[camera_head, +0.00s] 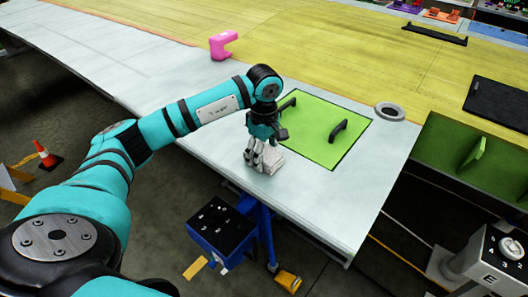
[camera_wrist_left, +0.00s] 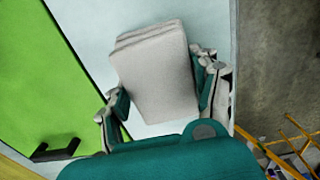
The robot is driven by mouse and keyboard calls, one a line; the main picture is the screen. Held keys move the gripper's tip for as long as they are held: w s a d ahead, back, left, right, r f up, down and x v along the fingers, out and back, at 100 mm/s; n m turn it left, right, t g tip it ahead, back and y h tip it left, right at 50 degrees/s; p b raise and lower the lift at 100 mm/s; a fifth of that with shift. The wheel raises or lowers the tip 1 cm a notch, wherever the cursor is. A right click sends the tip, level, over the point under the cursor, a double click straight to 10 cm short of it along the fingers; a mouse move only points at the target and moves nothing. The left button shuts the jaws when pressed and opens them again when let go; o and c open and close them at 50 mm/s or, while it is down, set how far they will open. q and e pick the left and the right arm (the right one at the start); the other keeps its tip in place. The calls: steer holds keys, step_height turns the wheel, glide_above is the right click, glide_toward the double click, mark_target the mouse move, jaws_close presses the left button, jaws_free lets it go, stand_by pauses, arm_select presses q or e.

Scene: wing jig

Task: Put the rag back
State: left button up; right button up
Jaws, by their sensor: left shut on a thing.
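The rag (camera_wrist_left: 156,75) is a folded, whitish-grey cloth. In the head view the rag (camera_head: 271,163) is at the near edge of the pale wing surface, beside the green panel. My left gripper (camera_head: 257,163) points down over it, and in the left wrist view the fingers (camera_wrist_left: 163,88) are on both sides of the rag, shut on it. Whether the rag touches the surface or is just above it I cannot tell. My right gripper is not in view.
A green panel (camera_head: 310,122) with two black handles lies right behind the gripper. A grey ring (camera_head: 389,112), a pink block (camera_head: 223,45) and a black pad (camera_head: 499,101) are farther off. A blue stand (camera_head: 222,229) is below the wing edge. The pale surface right of the rag is clear.

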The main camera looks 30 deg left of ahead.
mark_target(264, 152)
arm_select(q)
steer(key=shift+f, duration=0.2)
steer(key=o, duration=1.1)
steer(key=shift+r, duration=0.15)
steer(key=shift+r, duration=0.2)
step_height(264, 152, up, 6)
steer(key=b, duration=0.3)
steer(key=shift+r, duration=0.1)
step_height(264, 152, up, 6)
steer(key=shift+f, duration=0.2)
